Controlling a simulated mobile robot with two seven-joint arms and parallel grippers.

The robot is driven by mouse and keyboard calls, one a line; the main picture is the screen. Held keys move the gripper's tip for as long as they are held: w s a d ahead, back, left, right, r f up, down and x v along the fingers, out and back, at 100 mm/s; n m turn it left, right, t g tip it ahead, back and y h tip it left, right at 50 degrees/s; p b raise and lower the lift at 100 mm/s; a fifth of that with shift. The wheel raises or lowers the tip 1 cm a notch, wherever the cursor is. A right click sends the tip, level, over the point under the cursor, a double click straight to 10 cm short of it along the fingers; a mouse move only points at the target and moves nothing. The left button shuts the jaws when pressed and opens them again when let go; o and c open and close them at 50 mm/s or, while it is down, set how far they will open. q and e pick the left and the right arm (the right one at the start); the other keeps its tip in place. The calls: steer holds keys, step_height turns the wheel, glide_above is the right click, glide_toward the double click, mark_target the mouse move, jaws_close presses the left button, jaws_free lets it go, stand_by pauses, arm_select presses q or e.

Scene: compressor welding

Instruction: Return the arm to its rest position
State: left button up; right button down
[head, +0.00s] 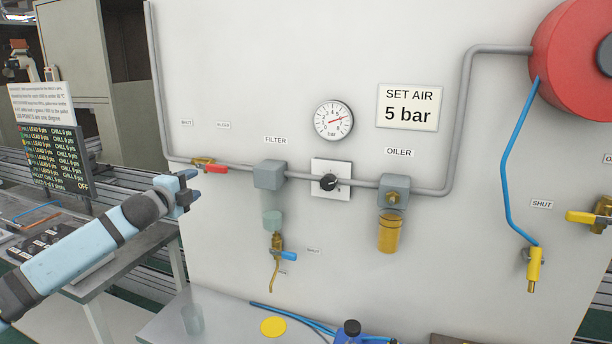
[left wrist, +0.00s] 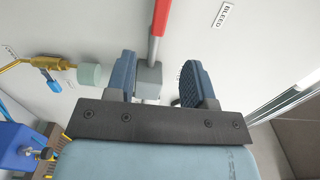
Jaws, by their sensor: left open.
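My left arm (head: 85,245) reaches in from the lower left. Its gripper (head: 187,185) is open and empty, in front of the wall panel, left of the filter and just below-left of the red-handled valve (head: 214,168). The red handle lies roughly along the pipe. In the left wrist view my gripper (left wrist: 160,80) has its two dark blue fingers apart. The red handle (left wrist: 158,25) shows beyond them, with the grey filter block (left wrist: 149,78) behind; I see no grip on either. My right gripper is in neither view.
The panel carries a pressure gauge (head: 333,120), a regulator knob (head: 328,182), an oiler (head: 391,232) and a red hose reel (head: 575,50). The filter's drain valve (head: 277,248) hangs below. A bench (head: 175,320) stands underneath; a dark sign (head: 52,160) stands at left.

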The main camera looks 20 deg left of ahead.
arm_select(q)
steer(key=s+d+f+n+g+h+p, duration=0.1)
steer(key=s+d+f+n, duration=0.1)
steer(key=s+d+f, duration=0.5)
steer(key=s+d+f+n+g+h, duration=0.1)
steer(key=d+f, duration=0.3)
steer(key=f, duration=0.6)
steer(key=s+d+f+n+g+h+p, duration=0.1)
steer(key=s+d+f+n+g, duration=0.1)
steer(key=s+d+f, duration=0.5)
steer(key=s+d+f+n+g, duration=0.1)
steer(key=s+d+f+n, duration=0.2)
steer(key=s+f, duration=0.3)
steer(key=s+d+f+n+g+y+p, duration=0.1)
steer(key=s+d+f+n, duration=0.3)
steer(key=s, duration=0.7)
steer(key=s+d+f+n+g, duration=0.1)
steer(key=s+d+f+n, duration=0.2)
steer(key=s+f, duration=0.4)
steer(key=shift+s+d+f+n, duration=0.35)
steer(key=shift+s+n, duration=0.15)
steer(key=shift+s, duration=0.4)
